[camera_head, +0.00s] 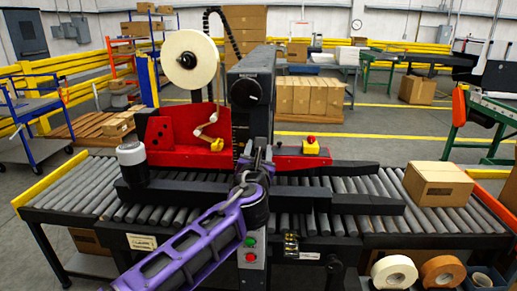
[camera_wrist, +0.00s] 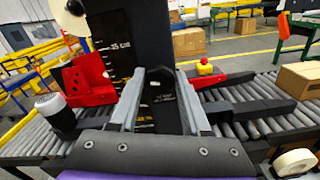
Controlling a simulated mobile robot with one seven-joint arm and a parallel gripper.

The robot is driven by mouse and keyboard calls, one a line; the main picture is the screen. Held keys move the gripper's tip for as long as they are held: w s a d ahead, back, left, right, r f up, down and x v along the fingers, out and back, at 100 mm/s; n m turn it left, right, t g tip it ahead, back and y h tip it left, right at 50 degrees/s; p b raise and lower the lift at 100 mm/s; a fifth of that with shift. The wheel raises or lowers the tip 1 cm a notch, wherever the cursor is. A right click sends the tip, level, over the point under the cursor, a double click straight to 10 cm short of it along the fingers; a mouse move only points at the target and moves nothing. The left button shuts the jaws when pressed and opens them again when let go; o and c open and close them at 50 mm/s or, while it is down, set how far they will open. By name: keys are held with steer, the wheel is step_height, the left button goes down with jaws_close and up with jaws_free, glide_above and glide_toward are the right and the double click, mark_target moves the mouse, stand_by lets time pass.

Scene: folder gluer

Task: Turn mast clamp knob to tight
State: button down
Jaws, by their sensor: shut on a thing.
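The black mast (camera_head: 262,120) of the taping machine stands behind the roller conveyor, with a scale strip that shows in the wrist view (camera_wrist: 115,45). My gripper (camera_head: 257,160) is low against the mast's front. In the wrist view, the grey fingers of my gripper (camera_wrist: 161,95) are on both sides of a black knob (camera_wrist: 160,84), shut on it. A small pale mark shows on the knob; its label is too small to read. In the head view my gripper hides this knob. A larger round black dial (camera_head: 245,93) sits higher on the mast.
A red plate (camera_head: 180,138) and white tape roll (camera_head: 189,59) are left of the mast. A red block with a yellow-red button (camera_head: 311,146) is on the right. A carton (camera_head: 438,183) sits on the rollers (camera_head: 365,219). Black rails flank my gripper. Tape rolls (camera_head: 394,272) lie front right.

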steer(key=shift+d+f+m, duration=0.1)
steer(key=shift+d+m, duration=0.05)
steer(key=shift+m, duration=7.25)
steer(key=shift+c, duration=2)
jaws_free()
steer(key=shift+f, duration=0.1)
